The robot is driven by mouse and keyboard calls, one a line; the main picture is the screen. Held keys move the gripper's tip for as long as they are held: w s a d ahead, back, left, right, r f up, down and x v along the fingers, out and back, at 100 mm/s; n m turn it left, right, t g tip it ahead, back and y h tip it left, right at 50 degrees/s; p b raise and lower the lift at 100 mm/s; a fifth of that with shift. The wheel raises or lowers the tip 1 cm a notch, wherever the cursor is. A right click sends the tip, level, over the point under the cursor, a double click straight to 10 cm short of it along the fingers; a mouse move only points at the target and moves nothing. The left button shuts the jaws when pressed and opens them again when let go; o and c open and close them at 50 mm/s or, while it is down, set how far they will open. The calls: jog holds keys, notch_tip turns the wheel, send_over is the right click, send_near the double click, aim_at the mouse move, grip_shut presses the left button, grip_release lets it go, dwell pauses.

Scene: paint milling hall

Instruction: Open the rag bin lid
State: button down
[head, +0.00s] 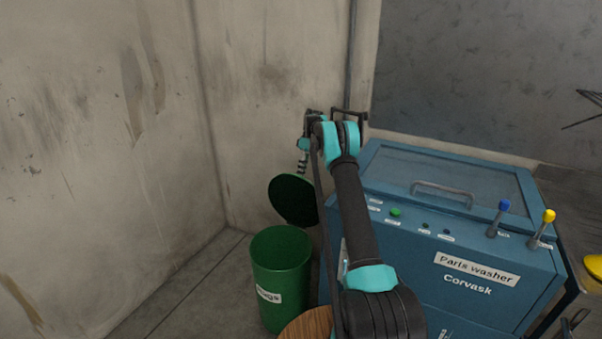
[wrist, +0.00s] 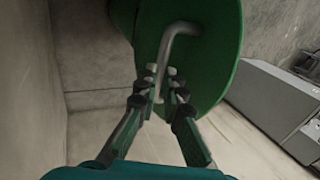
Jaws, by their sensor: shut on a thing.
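The green rag bin (head: 283,270) stands on the floor in the head view, left of the parts washer, with a white label reading "Rags". Its round lid (head: 293,200) is raised and tilted steeply above the back of the bin. In the wrist view the green lid (wrist: 212,70) fills the upper middle and carries a bent grey handle (wrist: 168,50). My gripper (wrist: 160,82) is shut on this handle, with a finger on each side of it. In the head view my gripper is small, just above the lid, and the handle is hidden.
The blue parts washer (head: 475,240), with a front handle and blue and yellow levers, stands close right of the bin. A round wooden top (head: 307,324) is in front of the bin. Bare walls (head: 90,130) stand left and behind. Floor (head: 200,300) left of the bin is clear.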

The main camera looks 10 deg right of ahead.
jog(key=shift+d+f, duration=0.25)
jog(key=shift+f, duration=0.7)
jog(key=c, duration=1.7)
grip_release()
jog(key=shift+w+f, duration=0.25)
jog(key=shift+f, duration=0.05)
jog(key=shift+o, duration=0.6)
jog(key=shift+s+a+r, duration=0.1)
jog(key=shift+r, duration=0.15)
jog(key=v, duration=0.7)
jog(key=shift+r, duration=0.2)
jog(key=shift+c, duration=0.3)
